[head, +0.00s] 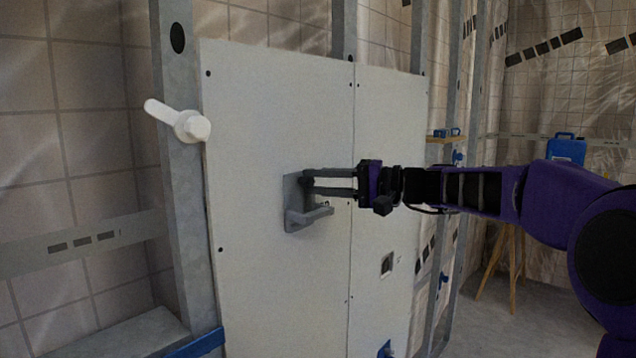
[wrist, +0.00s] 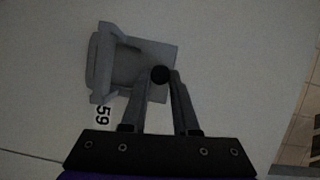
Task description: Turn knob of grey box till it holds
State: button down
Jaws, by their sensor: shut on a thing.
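The grey box (head: 293,205) is mounted on the white wall panel (head: 275,120), with a bracket-like part (head: 318,217) sticking out below. In the wrist view the grey box (wrist: 165,58) shows its plate and the protruding part to the left. A dark round knob (wrist: 159,74) sits at its edge. My gripper (head: 308,183) reaches in from the right. In the wrist view my gripper (wrist: 160,82) has its two fingertips on either side of the knob, shut on it. The fingers hide part of the knob's sides.
A white handle (head: 180,122) sticks out from the metal stud at left. A square opening (head: 387,264) is lower right. A blue case (head: 566,149) stands on a wooden stand behind my arm.

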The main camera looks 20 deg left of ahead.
jog(key=shift+m, duration=0.5)
dwell(0.3)
jog(key=c, duration=0.6)
grip_release()
jog(key=shift+c, duration=0.2)
jog(key=shift+d, duration=0.1)
jog(key=d, duration=1.7)
jog(key=shift+d+f, duration=0.1)
jog(key=shift+f, duration=0.05)
